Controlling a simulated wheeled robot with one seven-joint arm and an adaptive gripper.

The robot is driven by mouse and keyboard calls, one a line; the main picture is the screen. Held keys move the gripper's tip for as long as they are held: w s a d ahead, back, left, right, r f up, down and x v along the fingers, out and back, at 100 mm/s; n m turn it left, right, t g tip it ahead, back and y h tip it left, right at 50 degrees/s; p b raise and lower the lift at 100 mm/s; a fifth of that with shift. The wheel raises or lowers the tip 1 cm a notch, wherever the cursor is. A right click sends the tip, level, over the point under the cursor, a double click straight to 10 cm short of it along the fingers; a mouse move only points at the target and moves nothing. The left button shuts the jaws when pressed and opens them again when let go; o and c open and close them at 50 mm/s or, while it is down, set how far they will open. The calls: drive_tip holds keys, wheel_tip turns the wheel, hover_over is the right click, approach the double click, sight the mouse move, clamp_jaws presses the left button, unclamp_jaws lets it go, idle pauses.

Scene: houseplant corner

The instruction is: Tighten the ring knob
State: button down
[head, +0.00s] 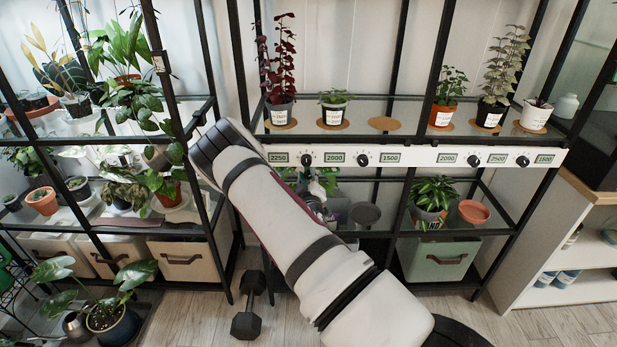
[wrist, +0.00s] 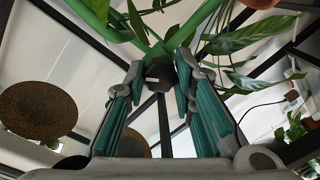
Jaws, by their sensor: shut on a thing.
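In the wrist view a small dark knob (wrist: 158,76) with a pale mark on it sits between the tips of my gripper (wrist: 160,82). I take it to be the ring knob. The teal-padded fingers stand on both sides of it and are shut on it. Thick green stem-like bars and broad leaves (wrist: 232,40) spread just above and behind it. In the head view my arm hides most of the gripper (head: 318,200), which is below the labelled white panel (head: 424,157), near a plant. The knob cannot be made out there.
The panel carries several dark dials. Potted plants and cork mats (head: 384,124) stand on the glass shelf above. A grey pot (head: 364,215) and a leafy plant (head: 433,193) are to the right of my gripper. A dumbbell (head: 249,306) lies on the floor.

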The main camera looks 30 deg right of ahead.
drive_tip(key=shift+m, duration=0.4)
drive_tip(key=c, duration=1.3)
unclamp_jaws()
drive_tip(key=v, duration=1.2)
drive_tip(key=shift+f, duration=0.1)
